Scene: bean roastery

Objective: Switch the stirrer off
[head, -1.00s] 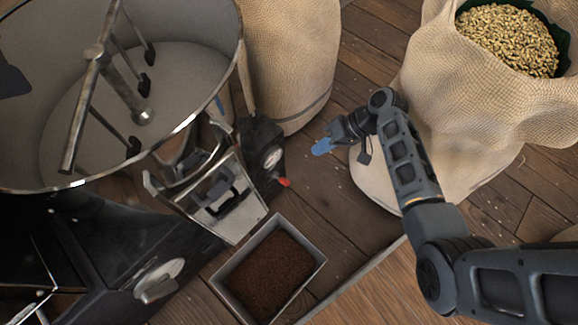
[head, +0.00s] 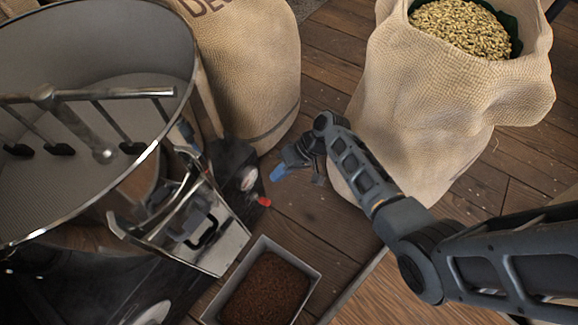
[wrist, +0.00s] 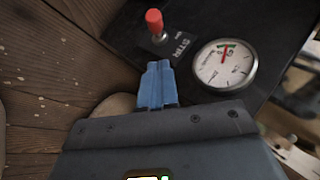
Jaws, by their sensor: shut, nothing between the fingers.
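The stirrer (head: 75,97) is a metal bar with paddles inside the round steel drum (head: 196,60) at the left of the head view. Its switch is a red-tipped toggle (head: 264,201) on a dark control box (head: 230,160) beside the drum. In the wrist view the red toggle (wrist: 154,22) stands out from the black panel, next to a partly readable label (wrist: 182,47) that looks like "STIR". My gripper (head: 277,173), with blue fingertips (wrist: 157,82), is shut and empty. It is close to the toggle, with a gap between them in the wrist view.
A round dial gauge (wrist: 224,66) sits right of the toggle. Burlap sacks (head: 250,70) stand behind, and one full of pale beans (head: 430,120) stands close behind my arm.

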